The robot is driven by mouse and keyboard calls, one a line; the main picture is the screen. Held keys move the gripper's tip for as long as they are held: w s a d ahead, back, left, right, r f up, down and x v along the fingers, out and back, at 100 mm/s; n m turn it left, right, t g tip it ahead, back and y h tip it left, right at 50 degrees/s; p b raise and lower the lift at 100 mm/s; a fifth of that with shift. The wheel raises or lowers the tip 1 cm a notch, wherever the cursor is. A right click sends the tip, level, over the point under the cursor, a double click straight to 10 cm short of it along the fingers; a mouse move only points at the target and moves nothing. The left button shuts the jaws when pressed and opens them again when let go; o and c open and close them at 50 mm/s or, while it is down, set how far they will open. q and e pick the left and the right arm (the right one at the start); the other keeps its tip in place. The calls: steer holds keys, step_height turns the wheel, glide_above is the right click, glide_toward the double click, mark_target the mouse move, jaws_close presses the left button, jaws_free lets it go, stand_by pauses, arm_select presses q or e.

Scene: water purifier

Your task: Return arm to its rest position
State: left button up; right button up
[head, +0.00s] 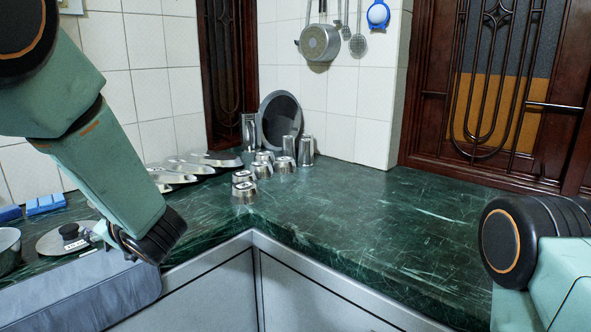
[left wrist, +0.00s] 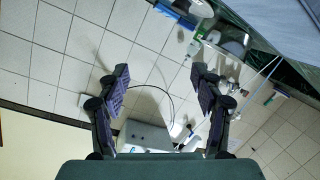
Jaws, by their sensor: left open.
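My left arm comes in from the left in the head view, bent down over the left counter, with its wrist in front of the counter edge. In the left wrist view, my left gripper (left wrist: 161,82) is open. Its two dark fingers are wide apart with nothing between them but the distant tiled surface. The gripper fingers cannot be made out clearly in the head view. Part of my right arm shows at the right edge of the head view; its gripper is out of view.
A green marble counter (head: 370,215) has a wide clear stretch on the right. Metal cups (head: 244,190) and a round dark tray (head: 280,120) stand near the corner. A pot lid (head: 66,240) lies close to my left wrist. A white box (left wrist: 146,136) shows beyond the fingers.

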arm_select(q)
steer(key=s+d+f+m+h, duration=0.3)
steer(key=f+m, duration=0.1)
steer(key=f, duration=0.4)
steer(key=s+d+f+m+h, duration=0.2)
steer(key=d+f+m+h, duration=0.15)
steer(key=f, duration=0.35)
steer(key=s+d+f+m+h, duration=0.2)
steer(key=s+d+f+m, duration=0.15)
steer(key=f, duration=0.45)
steer(key=s+d+f+m+g+h, duration=0.1)
steer(key=s+f, duration=0.4)
steer(key=s, duration=0.5)
steer(key=s+d+f+m+g+h, duration=0.2)
steer(key=s+d+f+g, duration=0.1)
steer(key=s, duration=0.6)
steer(key=s+d+f+m+g+h, duration=0.1)
steer(key=s+f+g, duration=0.3)
steer(key=s, duration=0.6)
step_height(320, 180, down, 3)
steer(key=shift+s+d+r+m+g, duration=0.2)
steer(key=shift+s+d+m+g, duration=0.15)
steer(key=shift+m, duration=0.25)
